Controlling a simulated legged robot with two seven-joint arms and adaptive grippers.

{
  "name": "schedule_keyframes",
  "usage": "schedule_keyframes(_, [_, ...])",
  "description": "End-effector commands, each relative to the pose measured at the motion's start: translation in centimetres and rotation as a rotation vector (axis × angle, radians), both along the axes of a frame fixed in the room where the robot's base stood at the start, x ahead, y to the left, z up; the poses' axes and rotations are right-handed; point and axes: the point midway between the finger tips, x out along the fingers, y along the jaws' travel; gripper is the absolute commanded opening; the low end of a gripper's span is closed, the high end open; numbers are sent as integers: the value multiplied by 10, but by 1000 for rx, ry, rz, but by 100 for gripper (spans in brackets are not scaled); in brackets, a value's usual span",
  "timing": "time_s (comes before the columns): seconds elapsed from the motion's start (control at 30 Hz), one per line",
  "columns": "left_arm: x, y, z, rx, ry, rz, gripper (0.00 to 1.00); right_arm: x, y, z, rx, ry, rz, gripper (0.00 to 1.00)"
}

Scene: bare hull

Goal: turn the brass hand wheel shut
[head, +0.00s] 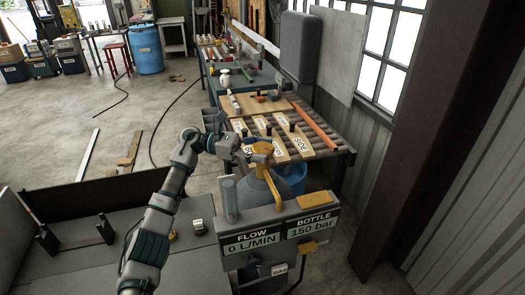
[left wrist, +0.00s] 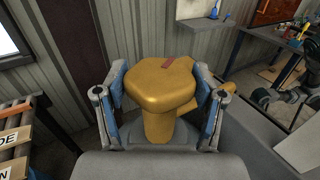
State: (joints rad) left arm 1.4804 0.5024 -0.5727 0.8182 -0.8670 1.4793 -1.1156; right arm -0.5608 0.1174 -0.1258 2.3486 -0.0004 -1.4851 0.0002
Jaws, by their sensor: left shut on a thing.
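The brass hand wheel (head: 263,149) is a yellow-gold knob on a thick stem, on top of a grey bottle (head: 256,190). In the left wrist view the wheel (left wrist: 162,82) fills the middle, with a reddish-brown mark on its top near the far edge. My left gripper (head: 246,152) reaches it from the left. In the left wrist view its two blue-padded fingers (left wrist: 161,104) stand on opposite sides of the wheel, shut on it. The panel in front has a flow display (head: 252,242) reading 0 L/MIN and a bottle display (head: 314,225) reading 150 bar. My right gripper does not show.
A clear tube (head: 229,198) stands close left of the bottle. A bench with labelled boards (head: 290,143) lies behind, and a blue bucket (head: 292,180) stands behind the panel. A dark post (head: 440,130) rises at right. Open concrete floor lies at left.

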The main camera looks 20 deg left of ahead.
Motion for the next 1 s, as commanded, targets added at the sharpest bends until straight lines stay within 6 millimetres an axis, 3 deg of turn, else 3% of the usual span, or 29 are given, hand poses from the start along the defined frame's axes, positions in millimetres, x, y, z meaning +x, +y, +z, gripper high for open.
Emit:
schedule_keyframes(0.8, [2, 2, 2, -3, 1, -79, 34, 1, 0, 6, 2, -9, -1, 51])
schedule_keyframes(0.83, [2, 2, 2, -3, 1, -79, 71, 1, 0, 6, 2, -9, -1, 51])
schedule_keyframes(0.93, [1, 2, 1, -2, 1, -80, 95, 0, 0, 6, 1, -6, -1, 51])
schedule_keyframes(1.0, [1, 1, 1, -2, 1, -81, 95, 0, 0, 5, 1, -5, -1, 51])
